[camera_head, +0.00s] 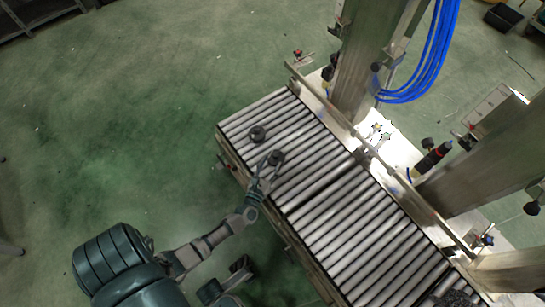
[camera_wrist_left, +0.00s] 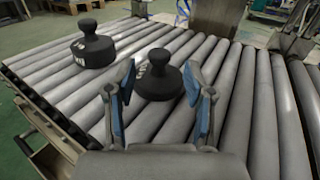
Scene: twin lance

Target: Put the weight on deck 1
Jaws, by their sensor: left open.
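Two dark, round weights with knobs on top stand upright on the roller conveyor. The nearer weight (camera_head: 277,157) is in front of my left gripper (camera_head: 264,172), and the farther weight (camera_head: 257,134) is up and left of it. In the left wrist view, the nearer weight (camera_wrist_left: 160,82) shows between the open, blue-padded fingers, with no clear grip on it. The farther weight (camera_wrist_left: 92,50) is left of the fingers. The conveyor's roller sections (camera_head: 335,240) are split by dark gaps; no label shows which is deck 1. My right gripper cannot be made out.
A metal rail (camera_head: 330,105) and large upright posts (camera_head: 362,65) line the conveyor's far side, with blue hoses (camera_head: 437,50). The middle rollers (camera_head: 350,225) are bare. A dark mesh-like object (camera_head: 455,298) is at the bottom right. Green floor lies open on the left.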

